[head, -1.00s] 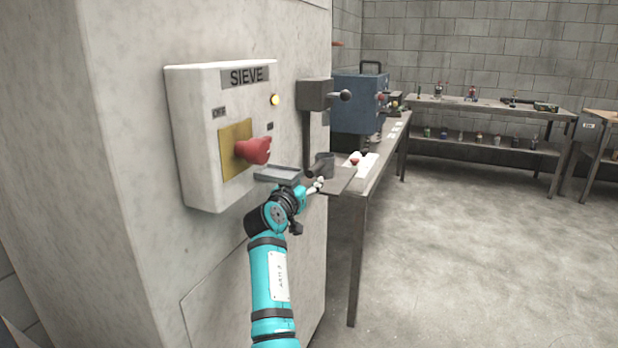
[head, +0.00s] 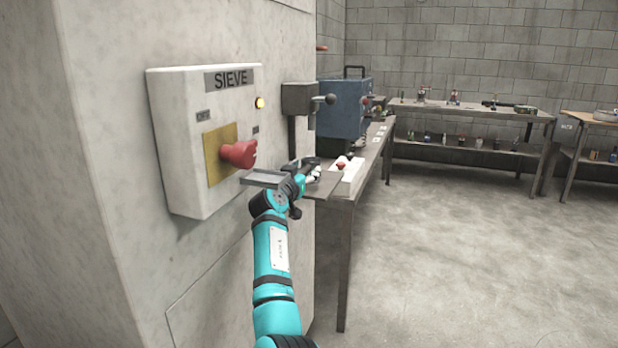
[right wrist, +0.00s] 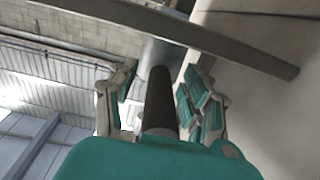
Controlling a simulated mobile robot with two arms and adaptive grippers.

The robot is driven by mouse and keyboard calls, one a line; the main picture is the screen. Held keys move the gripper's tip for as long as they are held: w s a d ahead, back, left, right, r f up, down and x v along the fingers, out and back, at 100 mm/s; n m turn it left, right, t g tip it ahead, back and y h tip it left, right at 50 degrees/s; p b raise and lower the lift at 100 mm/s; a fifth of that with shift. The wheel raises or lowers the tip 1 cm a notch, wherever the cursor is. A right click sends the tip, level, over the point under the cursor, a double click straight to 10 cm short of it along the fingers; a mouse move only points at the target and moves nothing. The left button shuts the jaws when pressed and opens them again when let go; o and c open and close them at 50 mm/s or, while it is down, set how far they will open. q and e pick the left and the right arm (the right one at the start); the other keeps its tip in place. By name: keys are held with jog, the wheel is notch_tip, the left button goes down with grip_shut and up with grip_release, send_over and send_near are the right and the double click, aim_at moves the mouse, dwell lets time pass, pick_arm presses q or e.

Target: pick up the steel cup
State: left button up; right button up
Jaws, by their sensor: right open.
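In the right wrist view my right gripper (right wrist: 159,80) is open, with one finger on each side of a dark round handle (right wrist: 158,100). The handle runs away from the palm to a pale grey metal surface, which looks like the steel cup (right wrist: 152,52). I cannot tell whether the fingers touch the handle. In the head view my right gripper (head: 308,171) is at the edge of the bench by the machine wall. It and the arm hide most of the cup there. My left gripper is not in view.
A SIEVE control box (head: 190,140) with a red knob (head: 238,153) is on the wall left of my arm. A small grey ledge (head: 262,179) is close to my wrist. A blue machine (head: 342,108) stands on the bench (head: 372,163). A grey bar (right wrist: 200,38) crosses above the fingers. Floor at right is clear.

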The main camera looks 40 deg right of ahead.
grip_shut()
jog(key=shift+r, duration=0.2)
dwell(0.5)
